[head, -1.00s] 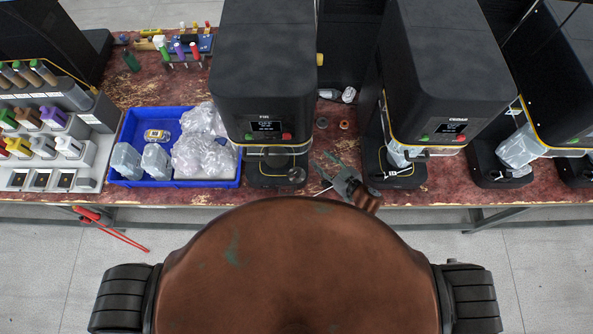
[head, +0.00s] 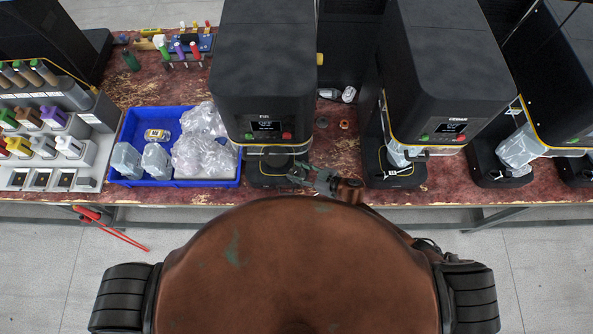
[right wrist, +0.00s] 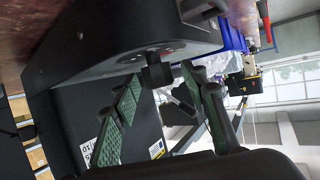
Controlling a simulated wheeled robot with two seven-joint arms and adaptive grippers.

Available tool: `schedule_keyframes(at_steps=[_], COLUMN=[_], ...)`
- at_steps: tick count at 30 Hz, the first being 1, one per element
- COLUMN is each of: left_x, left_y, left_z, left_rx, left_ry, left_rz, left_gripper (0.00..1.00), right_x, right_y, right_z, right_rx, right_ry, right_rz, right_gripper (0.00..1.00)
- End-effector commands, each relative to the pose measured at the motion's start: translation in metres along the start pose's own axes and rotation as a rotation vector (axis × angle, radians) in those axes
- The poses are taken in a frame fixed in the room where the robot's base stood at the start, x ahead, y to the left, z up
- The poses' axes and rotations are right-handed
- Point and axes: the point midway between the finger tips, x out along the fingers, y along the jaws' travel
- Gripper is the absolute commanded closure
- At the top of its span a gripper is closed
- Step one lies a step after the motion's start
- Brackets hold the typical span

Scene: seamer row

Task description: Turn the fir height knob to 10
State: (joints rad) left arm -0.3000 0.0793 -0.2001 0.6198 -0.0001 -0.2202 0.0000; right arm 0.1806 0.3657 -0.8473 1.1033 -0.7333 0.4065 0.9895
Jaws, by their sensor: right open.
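The fir machine (head: 262,60) is a tall black seamer labelled FIR, with a small lit display and green and red buttons. Its base (head: 265,180) is low and black. My right gripper (head: 305,176) is at the base's front right corner and hides the knob in the head view. In the right wrist view the open gripper (right wrist: 161,76) has its green-padded fingers on either side of the knob, with gaps visible. The knob's scale is not readable. My left gripper is not in view.
A blue tray (head: 207,184) with clear bagged items stands left of the fir machine. The machine labelled CEDAR (head: 450,60) stands to the right. Small brown rings (head: 344,125) lie between them. The table front right of my gripper is clear.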

Motion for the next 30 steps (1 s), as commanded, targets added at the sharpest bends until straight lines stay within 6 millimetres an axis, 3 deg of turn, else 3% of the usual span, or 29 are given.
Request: schedule_keyframes(at_steps=[8,26,30], left_x=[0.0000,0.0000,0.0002], left_y=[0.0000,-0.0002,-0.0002], left_z=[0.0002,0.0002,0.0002], left_rx=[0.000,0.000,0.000], left_ry=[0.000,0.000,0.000], left_rz=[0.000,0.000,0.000], left_gripper=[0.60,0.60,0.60], right_x=[0.0020,0.0017,0.0016], right_y=[0.0001,0.0002,0.0004], right_z=[-0.0007,-0.0005,-0.0005], right_rx=[-0.001,-0.001,-0.002], right_ry=[0.001,0.001,0.001], right_rz=[0.000,0.000,-0.002], right_gripper=[0.60,1.00,1.00])
